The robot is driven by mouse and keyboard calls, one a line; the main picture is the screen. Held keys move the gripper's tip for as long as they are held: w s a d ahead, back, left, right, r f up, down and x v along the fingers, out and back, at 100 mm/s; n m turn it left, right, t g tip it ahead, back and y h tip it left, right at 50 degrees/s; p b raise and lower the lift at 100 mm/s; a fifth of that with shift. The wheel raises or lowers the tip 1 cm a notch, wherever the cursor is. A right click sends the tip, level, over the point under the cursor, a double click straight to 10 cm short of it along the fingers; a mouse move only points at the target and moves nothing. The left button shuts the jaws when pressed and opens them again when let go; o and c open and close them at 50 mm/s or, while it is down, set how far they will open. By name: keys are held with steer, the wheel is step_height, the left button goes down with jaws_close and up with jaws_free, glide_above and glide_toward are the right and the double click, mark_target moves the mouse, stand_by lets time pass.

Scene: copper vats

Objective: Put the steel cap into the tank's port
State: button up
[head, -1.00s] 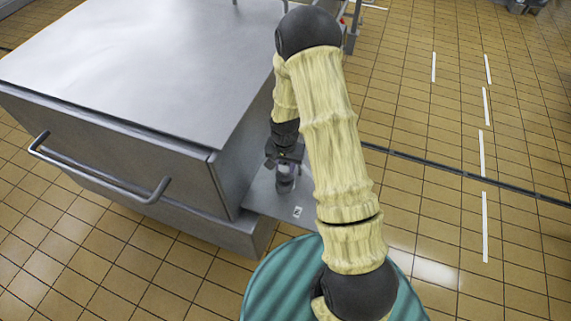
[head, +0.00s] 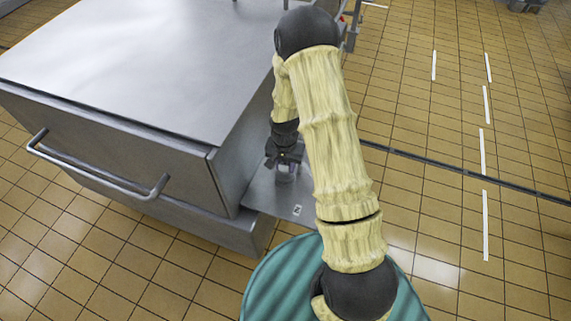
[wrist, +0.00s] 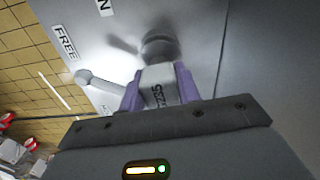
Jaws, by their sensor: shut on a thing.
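My gripper (head: 285,158) is low over a flat steel plate (head: 265,200) beside the large steel tank body (head: 130,70). In the wrist view its two purple fingers (wrist: 160,88) are shut on a small grey piece with dark lettering, which I take as the steel cap (wrist: 157,84). Just beyond the held piece is a round dark grey stub (wrist: 160,43) on the plate. I cannot tell whether it is the port or part of the cap, or whether they touch. In the head view the cap is too small to make out clearly.
A steel wall (wrist: 250,60) stands close on the right. Open tiled floor (head: 430,130) lies right of the plate.

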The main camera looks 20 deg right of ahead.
steer(key=shift+f, duration=0.4)
stand_by(0.3)
steer(key=o, duration=1.2)
steer(key=shift+c, duration=0.2)
step_height(320, 180, up, 17)
steer(key=shift+r+p, duration=0.2)
steer(key=shift+p, duration=0.1)
